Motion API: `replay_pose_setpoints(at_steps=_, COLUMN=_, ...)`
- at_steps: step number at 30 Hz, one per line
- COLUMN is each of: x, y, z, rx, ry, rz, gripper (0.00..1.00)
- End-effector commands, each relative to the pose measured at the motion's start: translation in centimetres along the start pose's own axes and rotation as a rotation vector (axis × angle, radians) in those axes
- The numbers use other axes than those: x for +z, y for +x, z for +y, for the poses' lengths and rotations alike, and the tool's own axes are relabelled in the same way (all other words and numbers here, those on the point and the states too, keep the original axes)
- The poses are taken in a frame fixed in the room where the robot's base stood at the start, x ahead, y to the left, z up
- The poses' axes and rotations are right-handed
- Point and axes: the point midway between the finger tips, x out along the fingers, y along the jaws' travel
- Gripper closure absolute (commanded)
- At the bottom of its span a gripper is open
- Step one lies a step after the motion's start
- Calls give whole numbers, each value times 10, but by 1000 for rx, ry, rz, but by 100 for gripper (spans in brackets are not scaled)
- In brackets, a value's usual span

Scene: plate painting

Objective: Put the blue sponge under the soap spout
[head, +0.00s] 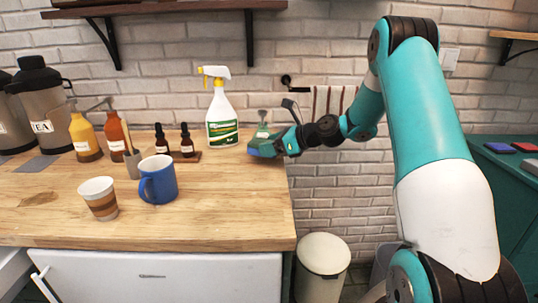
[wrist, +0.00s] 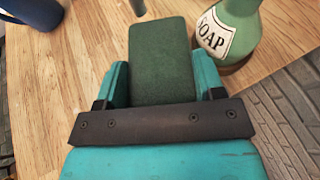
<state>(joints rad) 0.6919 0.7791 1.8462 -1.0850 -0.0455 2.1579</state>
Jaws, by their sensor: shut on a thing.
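My gripper (head: 268,147) is at the right end of the wooden counter, low over its top. It is shut on the sponge (wrist: 162,55), which shows a dark green upper face between the fingers in the wrist view. A blue lower part of the sponge (head: 253,153) shows in the head view. The green soap bottle (wrist: 230,30) stands upright just right of the sponge in the wrist view. In the head view the soap bottle (head: 263,130) is behind my gripper and partly hidden. I cannot tell whether the sponge touches the counter or lies beneath the spout.
A white spray bottle (head: 222,120) stands left of my gripper. Two dark dropper bottles (head: 187,145) stand on a small board. A blue mug (head: 158,180) and a striped cup (head: 98,198) are further left. The counter's front right area is clear; its right edge is close.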

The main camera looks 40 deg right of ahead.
Motion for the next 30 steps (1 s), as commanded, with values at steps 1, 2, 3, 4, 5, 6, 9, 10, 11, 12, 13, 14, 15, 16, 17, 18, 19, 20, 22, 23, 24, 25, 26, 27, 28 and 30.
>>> replay_pose_setpoints(at_steps=1, x=2, y=5, z=1, rx=3, ry=-1, rz=0, gripper=63)
replay_pose_setpoints(at_steps=2, x=4, y=9, z=2, rx=4, ry=-2, rz=-1, gripper=63)
replay_pose_setpoints(at_steps=3, x=-5, y=10, z=1, rx=2, ry=4, rz=1, gripper=63)
replay_pose_setpoints(at_steps=4, x=-10, y=12, z=1, rx=2, ry=4, rz=1, gripper=63)
replay_pose_setpoints(at_steps=5, x=-16, y=14, z=1, rx=2, ry=6, rz=1, gripper=63)
replay_pose_setpoints(at_steps=6, x=-21, y=16, z=1, rx=2, ry=4, rz=1, gripper=63)
replay_pose_setpoints(at_steps=9, x=-30, y=20, z=0, rx=2, ry=1, rz=0, gripper=63)
replay_pose_setpoints(at_steps=10, x=-30, y=20, z=0, rx=1, ry=0, rz=-1, gripper=63)
replay_pose_setpoints(at_steps=11, x=-30, y=20, z=0, rx=1, ry=-1, rz=-1, gripper=63)
replay_pose_setpoints(at_steps=12, x=-30, y=20, z=0, rx=1, ry=-2, rz=-1, gripper=63)
replay_pose_setpoints(at_steps=13, x=-30, y=20, z=0, rx=1, ry=-1, rz=-1, gripper=63)
replay_pose_setpoints(at_steps=14, x=-30, y=20, z=0, rx=1, ry=-1, rz=-1, gripper=63)
replay_pose_setpoints(at_steps=15, x=-30, y=20, z=0, rx=1, ry=-1, rz=-1, gripper=63)
replay_pose_setpoints(at_steps=16, x=-30, y=20, z=0, rx=1, ry=-1, rz=-1, gripper=63)
replay_pose_setpoints(at_steps=17, x=-30, y=20, z=0, rx=1, ry=-1, rz=-1, gripper=63)
replay_pose_setpoints(at_steps=18, x=-32, y=20, z=0, rx=1, ry=0, rz=-1, gripper=63)
replay_pose_setpoints(at_steps=19, x=-32, y=21, z=0, rx=1, ry=0, rz=-1, gripper=63)
replay_pose_setpoints(at_steps=20, x=-32, y=20, z=0, rx=1, ry=-1, rz=-1, gripper=31)
replay_pose_setpoints(at_steps=22, x=-32, y=20, z=0, rx=1, ry=-1, rz=-1, gripper=27)
replay_pose_setpoints(at_steps=23, x=-32, y=20, z=0, rx=1, ry=-1, rz=-1, gripper=27)
replay_pose_setpoints(at_steps=24, x=-32, y=20, z=0, rx=1, ry=-1, rz=-1, gripper=27)
replay_pose_setpoints(at_steps=25, x=-32, y=20, z=0, rx=1, ry=-1, rz=-1, gripper=27)
replay_pose_setpoints(at_steps=26, x=-32, y=20, z=0, rx=1, ry=-1, rz=-1, gripper=27)
replay_pose_setpoints(at_steps=27, x=-32, y=20, z=0, rx=1, ry=-1, rz=-1, gripper=27)
replay_pose_setpoints(at_steps=28, x=-32, y=20, z=0, rx=1, ry=-1, rz=-1, gripper=27)
replay_pose_setpoints(at_steps=30, x=-29, y=19, z=0, rx=1, ry=-2, rz=-1, gripper=27)
